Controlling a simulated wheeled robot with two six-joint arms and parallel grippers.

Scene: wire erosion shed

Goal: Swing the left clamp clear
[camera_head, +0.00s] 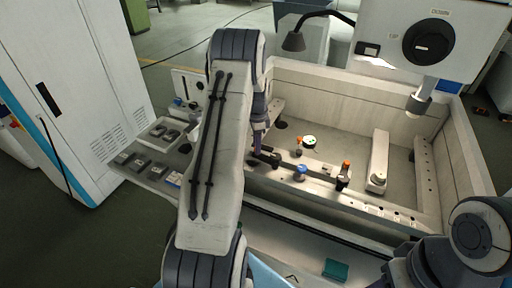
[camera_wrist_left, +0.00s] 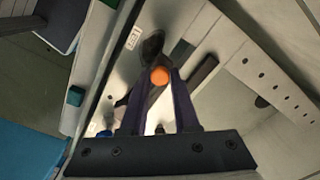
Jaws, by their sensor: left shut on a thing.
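My left gripper (camera_head: 261,150) reaches down at the left end of the front rail of the machine's tank. In the left wrist view its two purple fingers (camera_wrist_left: 160,82) close on the orange-topped handle (camera_wrist_left: 160,75) of the left clamp. A dark part of the clamp (camera_wrist_left: 152,46) shows beyond the fingertips. In the head view the gripper and arm hide most of this clamp; a dark piece (camera_head: 268,159) shows beside the fingers. A second clamp with an orange top (camera_head: 346,165) stands upright further right.
A blue knob (camera_head: 300,172) sits on the rail between the clamps. A pale block (camera_head: 378,160) stands in the tank at right. The tank wall (camera_head: 340,95) rises behind. A side tray (camera_head: 145,170) with dark parts is at left. A teal box (camera_head: 335,269) lies in front.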

